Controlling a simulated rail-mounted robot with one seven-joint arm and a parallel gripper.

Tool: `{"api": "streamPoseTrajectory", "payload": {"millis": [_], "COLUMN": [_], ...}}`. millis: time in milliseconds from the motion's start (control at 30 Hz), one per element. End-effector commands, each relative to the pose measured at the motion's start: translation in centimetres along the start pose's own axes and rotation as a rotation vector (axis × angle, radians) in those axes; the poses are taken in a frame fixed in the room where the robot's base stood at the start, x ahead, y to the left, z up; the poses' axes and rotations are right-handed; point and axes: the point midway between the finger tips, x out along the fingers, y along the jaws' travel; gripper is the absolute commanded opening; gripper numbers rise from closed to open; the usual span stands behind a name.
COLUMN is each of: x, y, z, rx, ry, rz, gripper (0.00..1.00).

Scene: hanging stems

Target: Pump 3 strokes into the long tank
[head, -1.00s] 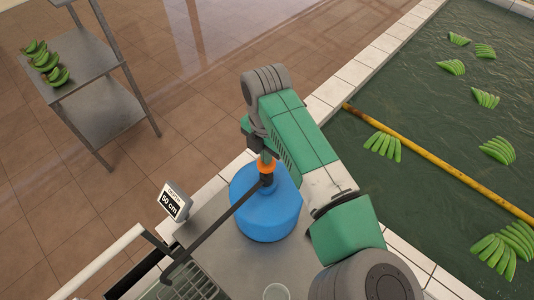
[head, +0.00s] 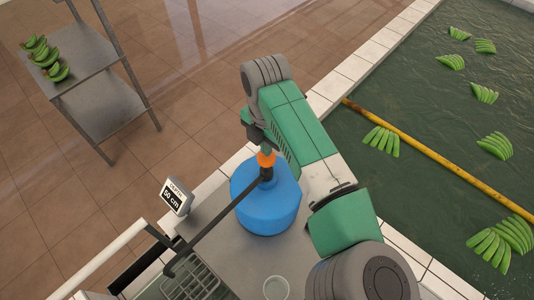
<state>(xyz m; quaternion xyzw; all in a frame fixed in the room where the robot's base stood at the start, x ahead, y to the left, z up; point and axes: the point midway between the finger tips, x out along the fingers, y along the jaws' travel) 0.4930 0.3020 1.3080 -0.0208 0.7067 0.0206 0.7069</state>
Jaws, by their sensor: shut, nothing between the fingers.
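A blue pump container (head: 266,208) stands on a grey metal top. Its orange pump head (head: 265,159) is upright, and a long dark spout (head: 215,226) runs from it down to the lower left, ending over a wire rack. My gripper (head: 265,148) is shut and empty, directly above the pump head; its fingers are small and partly hidden by my arm, and I cannot tell if they touch the head. A large tank (head: 440,120) of dark green water lies at the right; I cannot tell whether it is the long tank.
A small display (head: 174,196) reads 50 cm. The wire rack (head: 190,283) and a clear cup (head: 276,288) are near the bottom edge. A metal cart (head: 105,105) with green bananas (head: 46,58) stands at upper left. A yellow pole (head: 430,155) crosses the water among floating banana bunches.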

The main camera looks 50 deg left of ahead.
Motion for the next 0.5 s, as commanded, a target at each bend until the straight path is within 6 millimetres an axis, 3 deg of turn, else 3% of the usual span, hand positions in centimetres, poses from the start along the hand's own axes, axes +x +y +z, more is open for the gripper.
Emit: {"api": "streamPoseTrajectory", "payload": {"millis": [500], "x": [2.2], "y": [0.0], "z": [0.0], "rx": [0.0], "ry": [0.0], "rz": [0.0], "gripper": [0.0]}}
